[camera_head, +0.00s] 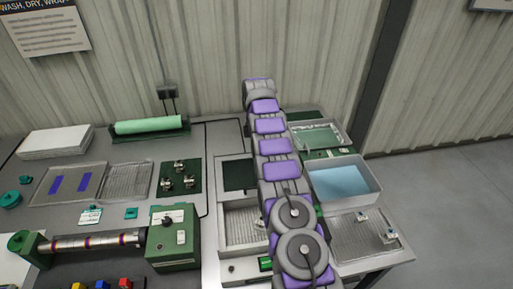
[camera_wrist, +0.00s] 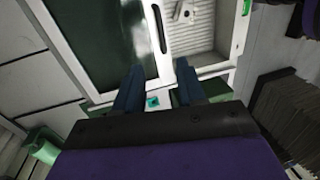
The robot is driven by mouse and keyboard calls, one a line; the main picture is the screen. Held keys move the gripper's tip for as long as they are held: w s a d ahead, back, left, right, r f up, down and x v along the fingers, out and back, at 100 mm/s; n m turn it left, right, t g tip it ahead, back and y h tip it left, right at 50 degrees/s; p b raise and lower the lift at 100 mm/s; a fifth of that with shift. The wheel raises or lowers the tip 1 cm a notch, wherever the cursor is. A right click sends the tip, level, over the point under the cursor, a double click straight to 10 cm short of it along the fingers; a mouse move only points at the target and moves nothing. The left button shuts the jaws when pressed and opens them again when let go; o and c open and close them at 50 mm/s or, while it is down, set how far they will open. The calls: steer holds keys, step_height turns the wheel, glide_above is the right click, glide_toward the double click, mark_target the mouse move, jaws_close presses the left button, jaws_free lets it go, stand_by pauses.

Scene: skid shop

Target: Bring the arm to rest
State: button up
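My gripper (camera_wrist: 158,68) shows in the wrist view with its two dark blue fingers spread apart and nothing between their tips. Beyond the fingers are a white-framed unit with a dark green panel (camera_wrist: 95,45) and a pale ribbed tray (camera_wrist: 192,40). In the head view my grey and purple arm reaches from the bottom middle up and away over the bench. I cannot make out the gripper's fingers there. The arm hides part of the bench beneath it.
Right of my arm stand a tub of blue liquid (camera_head: 342,181) and a wire-mesh tray (camera_head: 362,237). To the left are a green roll (camera_head: 150,126), a dark green mat with metal parts (camera_head: 180,180) and a green machine (camera_head: 173,240). A corrugated wall (camera_head: 210,50) rises behind.

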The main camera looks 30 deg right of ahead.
steer(key=shift+r, duration=0.1)
stand_by(0.6)
steer(key=s+a+r+m+b, duration=0.2)
steer(key=s+a+r+m, duration=0.2)
steer(key=s+a+r, duration=0.35)
steer(key=s+a+r+m+b, duration=0.2)
steer(key=s+a+r+m, duration=0.25)
steer(key=s+r, duration=0.5)
steer(key=s+a+f+m+b, duration=0.1)
steer(key=s+a+f+m, duration=0.1)
steer(key=s, duration=0.9)
steer(key=s+a+f+m+b, duration=0.1)
steer(key=s+a+f+m, duration=0.1)
steer(key=s, duration=0.9)
steer(key=s+a+f+m+b, duration=0.1)
steer(key=s+a+f, duration=0.3)
steer(key=s, duration=0.7)
steer(key=shift+s+f+m+h+b, duration=0.2)
steer(key=shift+s+m+h+b, duration=0.15)
steer(key=shift+m, duration=0.3)
steer(key=shift+d, duration=0.15)
